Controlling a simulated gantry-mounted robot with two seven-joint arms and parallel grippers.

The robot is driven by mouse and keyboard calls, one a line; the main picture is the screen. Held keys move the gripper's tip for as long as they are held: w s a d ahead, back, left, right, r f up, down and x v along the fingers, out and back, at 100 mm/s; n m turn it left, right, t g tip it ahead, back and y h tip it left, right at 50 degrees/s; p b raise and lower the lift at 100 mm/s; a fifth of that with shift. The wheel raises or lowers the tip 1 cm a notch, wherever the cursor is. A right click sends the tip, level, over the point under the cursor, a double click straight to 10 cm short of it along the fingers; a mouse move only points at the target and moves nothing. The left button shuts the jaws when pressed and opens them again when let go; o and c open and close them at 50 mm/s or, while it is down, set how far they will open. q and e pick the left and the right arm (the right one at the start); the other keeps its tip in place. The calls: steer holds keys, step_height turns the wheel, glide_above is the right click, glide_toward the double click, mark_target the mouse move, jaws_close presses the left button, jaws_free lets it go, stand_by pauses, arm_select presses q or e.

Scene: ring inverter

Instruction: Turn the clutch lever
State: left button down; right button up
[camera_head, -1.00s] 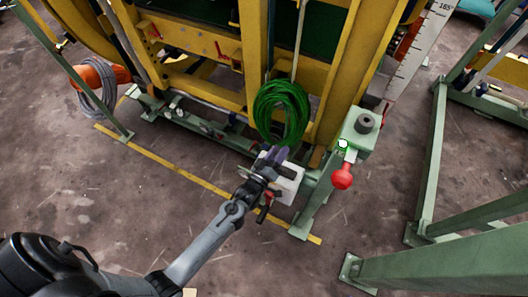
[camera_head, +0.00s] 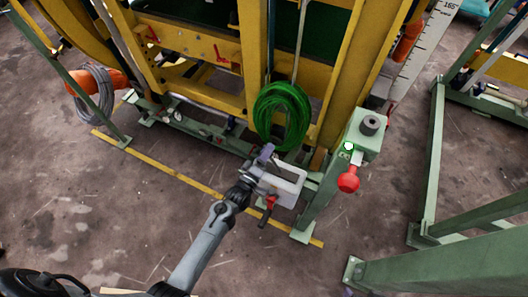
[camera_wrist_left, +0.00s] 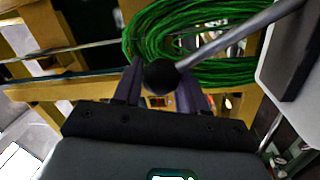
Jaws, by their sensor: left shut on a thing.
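The clutch lever shows in the left wrist view as a grey rod (camera_wrist_left: 238,32) ending in a black ball knob (camera_wrist_left: 160,77). The rod runs from the knob to the upper right. My left gripper (camera_wrist_left: 160,84) is shut on the knob, with a dark finger on each side of it. In the head view my left gripper (camera_head: 262,157) is just below the green cable coil, at the left edge of a white box (camera_head: 290,184). The lever is too small to make out there. My right gripper is not in view.
A green cable coil (camera_head: 283,115) hangs on the yellow frame (camera_head: 345,85) behind the gripper. A green post box (camera_head: 364,134) with a lit green button and a red knob (camera_head: 348,182) stands to the right. A red handle (camera_head: 271,201) sits below the gripper. The floor in front is mostly clear.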

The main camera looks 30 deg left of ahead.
arm_select(q)
steer(key=shift+f, duration=0.2)
steer(key=c, duration=0.9)
jaws_free()
steer(key=shift+o, duration=0.8)
steer(key=shift+r, duration=0.1)
steer(key=shift+s, duration=0.15)
steer(key=s+f, duration=0.1)
steer(key=s, duration=0.9)
steer(key=shift+s+a+p, duration=0.25)
steer(key=shift+a+p, duration=0.05)
steer(key=shift+p, duration=0.15)
steer(key=shift+f, duration=0.1)
